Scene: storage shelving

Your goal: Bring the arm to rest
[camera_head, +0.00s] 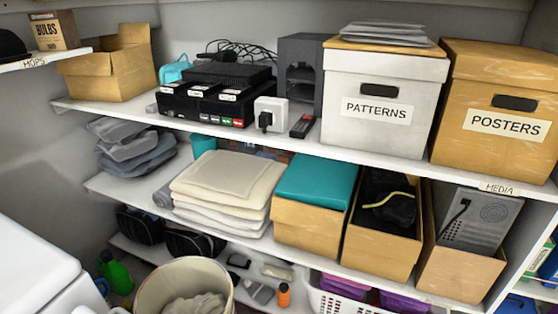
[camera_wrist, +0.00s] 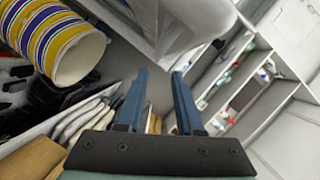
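My gripper (camera_wrist: 160,76) shows in the wrist view, with its two blue fingers standing apart from the dark mounting plate. The gap between the fingers is empty, with only distant floor and background behind it. My arm and gripper do not show in the head view.
White shelves (camera_head: 290,146) hold a PATTERNS box (camera_head: 376,132), a POSTERS box (camera_head: 492,145), folded cream linens (camera_head: 222,186) and open cardboard boxes. A cream bin (camera_head: 160,286) stands low in front. In the wrist view, a striped container (camera_wrist: 60,38) is at upper left, close to the gripper.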

